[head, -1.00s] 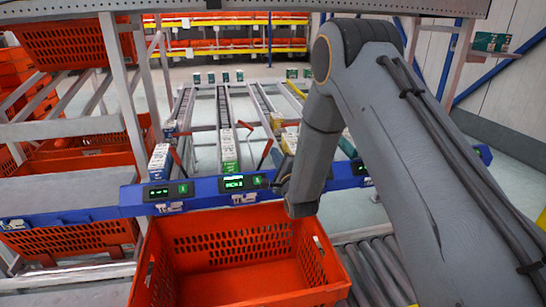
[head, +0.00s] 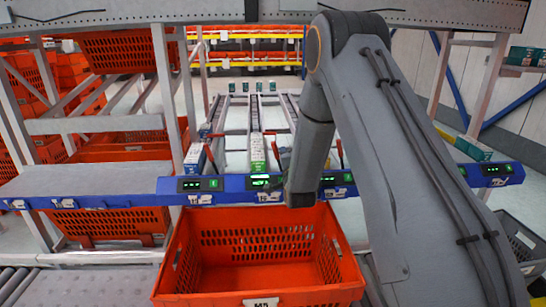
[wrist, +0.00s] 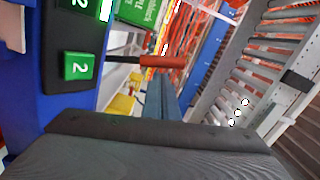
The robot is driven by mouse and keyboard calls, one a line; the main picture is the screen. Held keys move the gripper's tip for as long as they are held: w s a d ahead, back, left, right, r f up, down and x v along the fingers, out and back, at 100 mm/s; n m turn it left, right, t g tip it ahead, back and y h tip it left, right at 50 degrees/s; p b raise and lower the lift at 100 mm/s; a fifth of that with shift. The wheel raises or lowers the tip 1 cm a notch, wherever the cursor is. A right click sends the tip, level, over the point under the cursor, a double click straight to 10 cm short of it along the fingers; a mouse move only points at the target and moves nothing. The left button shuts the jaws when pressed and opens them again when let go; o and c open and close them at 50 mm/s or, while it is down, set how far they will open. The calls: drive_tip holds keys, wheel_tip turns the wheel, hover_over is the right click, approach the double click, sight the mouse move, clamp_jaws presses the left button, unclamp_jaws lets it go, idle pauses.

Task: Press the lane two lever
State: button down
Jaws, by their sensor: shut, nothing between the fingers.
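The lane two lever (wrist: 162,61) is a dark rod with a red grip. It sticks out beside the green button marked 2 (wrist: 78,67) in the wrist view. In the head view, its red rod (head: 275,150) rises behind the blue rail (head: 226,187), near the lane two display (head: 262,181). My gripper (wrist: 162,88) is shut and empty, with its narrow fingertips just below the red grip in the wrist picture. I cannot tell whether they touch it. In the head view, my forearm and wrist hide most of the gripper.
An orange tote (head: 258,288) stands below the rail in front of the lanes. Cartons (head: 258,153) lie in the lanes behind the rail. Other red levers stand at the neighbouring lanes (head: 340,152). An orange-tote rack is at left.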

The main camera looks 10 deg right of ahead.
drive_tip(key=shift+a, duration=0.3)
drive_tip(key=shift+a, duration=0.2)
drive_tip(key=s+d, duration=0.3)
drive_tip(key=s, duration=0.8)
drive_tip(key=shift+d+r+b, duration=0.35)
drive_tip(key=shift+r+b, duration=0.05)
drive_tip(key=shift+s, duration=0.1)
